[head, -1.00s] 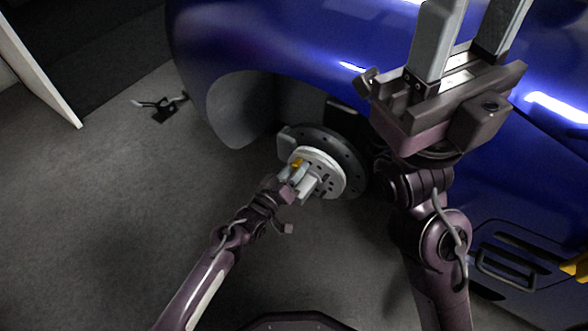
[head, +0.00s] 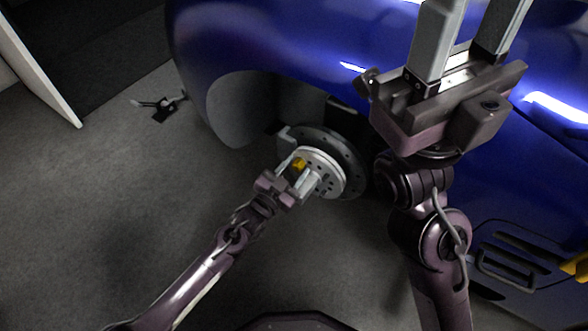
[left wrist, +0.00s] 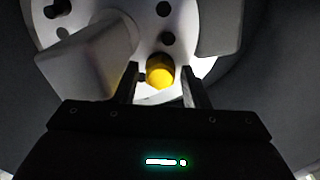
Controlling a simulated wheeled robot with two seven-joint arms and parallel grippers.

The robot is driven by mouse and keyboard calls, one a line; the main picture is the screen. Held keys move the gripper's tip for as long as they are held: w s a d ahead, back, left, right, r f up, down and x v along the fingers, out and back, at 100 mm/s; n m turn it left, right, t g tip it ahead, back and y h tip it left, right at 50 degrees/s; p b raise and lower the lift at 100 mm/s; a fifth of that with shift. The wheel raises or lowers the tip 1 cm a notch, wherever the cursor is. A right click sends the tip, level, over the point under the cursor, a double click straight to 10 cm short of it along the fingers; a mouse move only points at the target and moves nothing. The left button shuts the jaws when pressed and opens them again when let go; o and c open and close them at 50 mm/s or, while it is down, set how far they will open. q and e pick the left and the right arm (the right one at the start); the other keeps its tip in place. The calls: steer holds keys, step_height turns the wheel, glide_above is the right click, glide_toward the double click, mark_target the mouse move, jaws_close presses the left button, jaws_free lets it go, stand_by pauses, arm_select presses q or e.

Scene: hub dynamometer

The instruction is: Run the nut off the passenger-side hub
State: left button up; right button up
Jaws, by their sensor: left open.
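The passenger-side hub (head: 325,168) is a pale disc with holes, set in front of a dark brake disc. The yellow nut (head: 299,163) sits at the hub's face; it also shows in the left wrist view (left wrist: 160,71). My left gripper (head: 302,174) is at the hub with its fingers apart. In the left wrist view its fingertips (left wrist: 161,84) stand on either side of the nut, with visible gaps. My right gripper (head: 468,35) is raised close to the camera, fingers apart and empty.
The blue car body (head: 270,35) curves over the hub, and my right arm hides part of it. A small dark object with a light handle (head: 160,106) lies on the floor at left. A white panel edge (head: 40,70) stands at upper left.

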arm_select(q)
jaws_close()
steer(key=n+p, duration=0.1)
steer(key=n, duration=0.3)
steer(key=shift+r+n, duration=0.15)
steer(key=shift+n, duration=0.25)
steer(key=n+p, duration=0.2)
steer(key=n, duration=0.4)
steer(key=shift+n, duration=0.3)
steer(key=n+p, duration=0.1)
steer(key=n, duration=0.5)
steer(key=shift+n, duration=0.3)
steer(key=n+p, duration=0.1)
steer(key=n, duration=0.3)
steer(key=shift+s+n, duration=0.1)
steer(key=shift+n, duration=0.9)
jaws_free()
